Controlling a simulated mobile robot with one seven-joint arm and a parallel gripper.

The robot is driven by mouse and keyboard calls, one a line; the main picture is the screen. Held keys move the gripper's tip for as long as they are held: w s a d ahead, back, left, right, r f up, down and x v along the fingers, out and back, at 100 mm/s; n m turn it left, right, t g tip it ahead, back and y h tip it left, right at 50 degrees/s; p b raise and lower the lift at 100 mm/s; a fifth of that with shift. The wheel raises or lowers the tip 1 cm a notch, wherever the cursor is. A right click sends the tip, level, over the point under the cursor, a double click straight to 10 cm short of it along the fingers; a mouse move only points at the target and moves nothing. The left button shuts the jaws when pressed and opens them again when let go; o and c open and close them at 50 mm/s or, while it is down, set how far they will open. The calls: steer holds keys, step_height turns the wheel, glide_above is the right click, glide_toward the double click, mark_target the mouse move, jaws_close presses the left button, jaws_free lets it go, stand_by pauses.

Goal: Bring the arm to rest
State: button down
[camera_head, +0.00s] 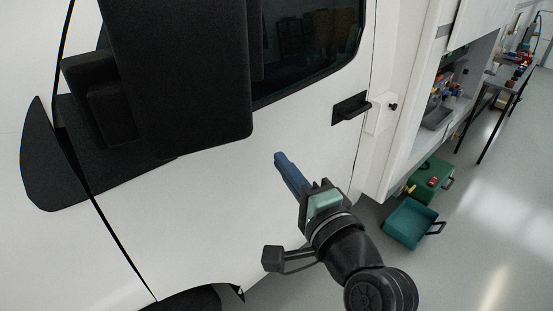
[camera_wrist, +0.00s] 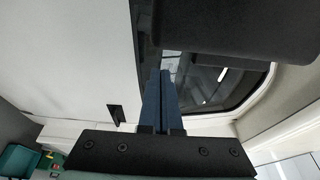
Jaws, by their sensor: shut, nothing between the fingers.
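My gripper (camera_head: 281,160) is in front of the white motorhome door in the head view, its blue fingers together and empty. It points up and to the left, below the door window. In the wrist view my gripper (camera_wrist: 165,78) shows its two blue fingers side by side with nothing between them. I cannot tell how far the fingertips are from the door panel.
A large black mirror (camera_head: 185,70) juts out to the upper left of my gripper. A black door handle (camera_head: 351,108) is at the right. An open green toolbox (camera_head: 411,222) lies on the floor.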

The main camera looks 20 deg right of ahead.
steer(key=s+b, duration=0.2)
steer(key=s, duration=0.4)
steer(key=w+a+r+n+t, duration=0.2)
steer(key=a+r+n, duration=0.35)
steer(key=r, duration=0.35)
steer(key=w+a+r+n+t, duration=0.2)
steer(key=a+r+n, duration=0.3)
steer(key=r, duration=0.4)
steer(key=s+a+r+n+t, duration=0.2)
steer(key=s+a+r+n, duration=0.1)
steer(key=r, duration=0.3)
steer(key=s+a+r+n+t, duration=0.3)
steer(key=s+r+n, duration=0.1)
steer(key=r, duration=0.2)
steer(key=shift+s+a+r+h, duration=0.2)
steer(key=shift+a+h, duration=0.05)
steer(key=shift+h, duration=0.05)
